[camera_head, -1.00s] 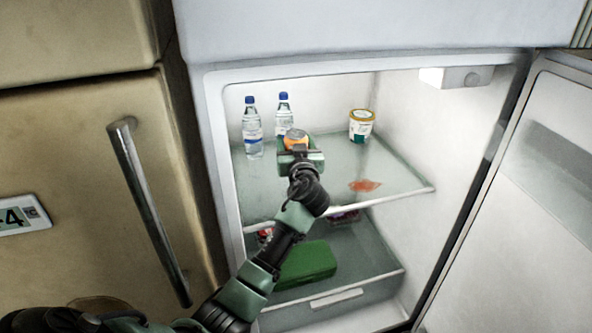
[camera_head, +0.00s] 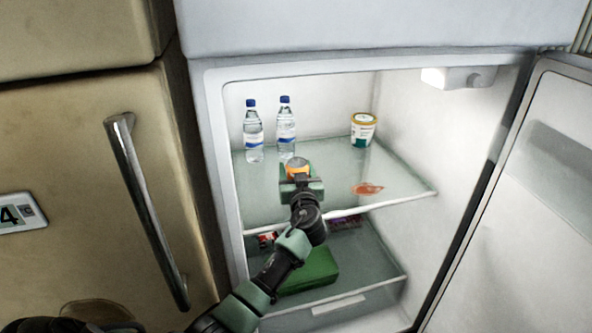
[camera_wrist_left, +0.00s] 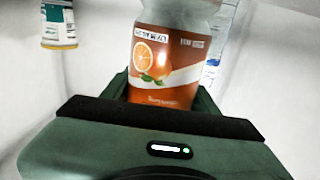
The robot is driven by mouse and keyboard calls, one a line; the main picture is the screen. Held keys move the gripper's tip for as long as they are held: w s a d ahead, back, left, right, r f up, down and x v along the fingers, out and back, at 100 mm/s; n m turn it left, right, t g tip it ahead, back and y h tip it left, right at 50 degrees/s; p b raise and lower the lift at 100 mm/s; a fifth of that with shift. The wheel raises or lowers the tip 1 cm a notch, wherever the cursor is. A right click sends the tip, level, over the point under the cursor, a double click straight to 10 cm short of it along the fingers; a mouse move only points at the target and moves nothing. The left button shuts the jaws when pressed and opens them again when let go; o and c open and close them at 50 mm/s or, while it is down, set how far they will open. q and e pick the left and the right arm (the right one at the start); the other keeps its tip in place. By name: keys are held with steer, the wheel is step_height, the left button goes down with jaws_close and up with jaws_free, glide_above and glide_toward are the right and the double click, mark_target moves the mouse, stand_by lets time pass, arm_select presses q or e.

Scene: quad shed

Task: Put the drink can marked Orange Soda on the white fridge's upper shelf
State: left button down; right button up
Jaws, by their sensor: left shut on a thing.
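The orange drink can (camera_head: 298,167) has a silver top and an orange-fruit label in the left wrist view (camera_wrist_left: 165,65); its printed name is hard to read. My left gripper (camera_head: 300,184) is shut on it and holds it upright inside the open white fridge (camera_head: 213,150). The can is over the front-middle part of the glass upper shelf (camera_head: 395,174). My gripper hides its lower part in the head view, so I cannot tell whether its base touches the shelf. My right gripper is not in view.
Two water bottles (camera_head: 254,135) (camera_head: 286,130) stand behind the can, at the left. A white-and-green tub (camera_head: 363,130) stands at the back right. A flat orange-red item (camera_head: 367,188) lies right of the can. A green box (camera_head: 312,270) is on the lower shelf. The fridge door (camera_head: 520,220) is open.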

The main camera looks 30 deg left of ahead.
arm_select(q)
steer(key=shift+c, duration=2.1)
jaws_free()
steer(key=shift+s+d+r, duration=0.1)
steer(key=v, duration=1)
steer(key=shift+s+d, duration=0.2)
steer(key=shift+d, duration=0.05)
steer(key=shift+s+d, duration=0.35)
steer(key=shift+s, duration=0.1)
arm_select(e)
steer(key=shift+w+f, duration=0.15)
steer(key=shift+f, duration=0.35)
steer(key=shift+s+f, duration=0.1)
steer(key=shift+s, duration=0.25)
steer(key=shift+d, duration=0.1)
